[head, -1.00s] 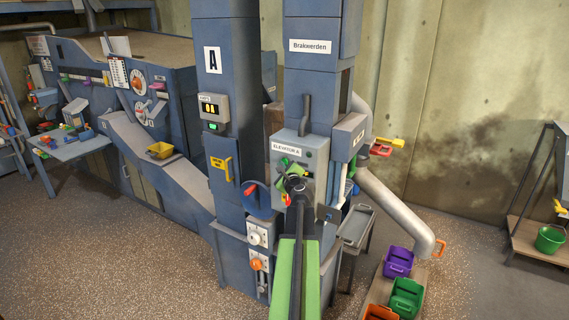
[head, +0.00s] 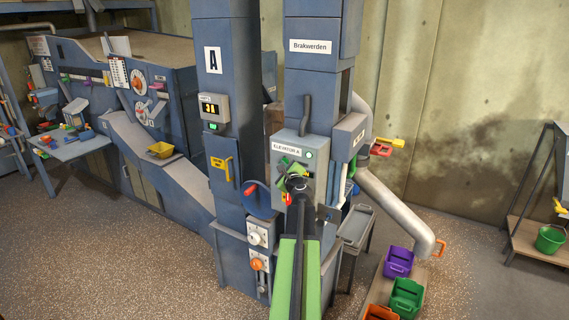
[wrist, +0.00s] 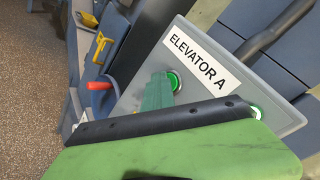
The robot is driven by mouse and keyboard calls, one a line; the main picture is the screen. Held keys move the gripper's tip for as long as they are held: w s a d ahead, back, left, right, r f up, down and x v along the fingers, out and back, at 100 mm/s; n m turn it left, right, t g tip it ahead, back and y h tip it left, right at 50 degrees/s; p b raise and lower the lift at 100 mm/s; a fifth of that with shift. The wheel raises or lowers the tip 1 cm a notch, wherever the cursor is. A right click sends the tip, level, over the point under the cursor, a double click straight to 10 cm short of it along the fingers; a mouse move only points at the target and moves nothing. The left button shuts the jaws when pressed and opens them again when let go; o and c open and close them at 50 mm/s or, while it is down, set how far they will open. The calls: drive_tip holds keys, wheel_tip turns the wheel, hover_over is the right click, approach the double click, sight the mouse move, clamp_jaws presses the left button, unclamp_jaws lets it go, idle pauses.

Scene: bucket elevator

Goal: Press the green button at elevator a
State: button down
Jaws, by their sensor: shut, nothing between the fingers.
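The grey control box labelled ELEVATOR A (head: 313,178) is on the blue column, and it fills the middle of the wrist view (wrist: 150,58). A green button with a bright ring (wrist: 176,82) shows on its face in the wrist view, partly covered by my gripper. My shut, empty gripper (wrist: 163,80) is right at this button's left side; I cannot tell if it touches. In the head view my gripper (head: 290,166) is in front of the box and hides the button.
A red handle (head: 250,189) sticks out left of the box, with a blue wheel by it. Buckets (head: 398,262) stand on the right. The floor at left is open.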

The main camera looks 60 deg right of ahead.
drive_tip(key=shift+a, duration=0.85)
drive_tip(key=shift+a, duration=0.1)
drive_tip(key=a, duration=0.4)
drive_tip(key=shift+a, duration=0.4)
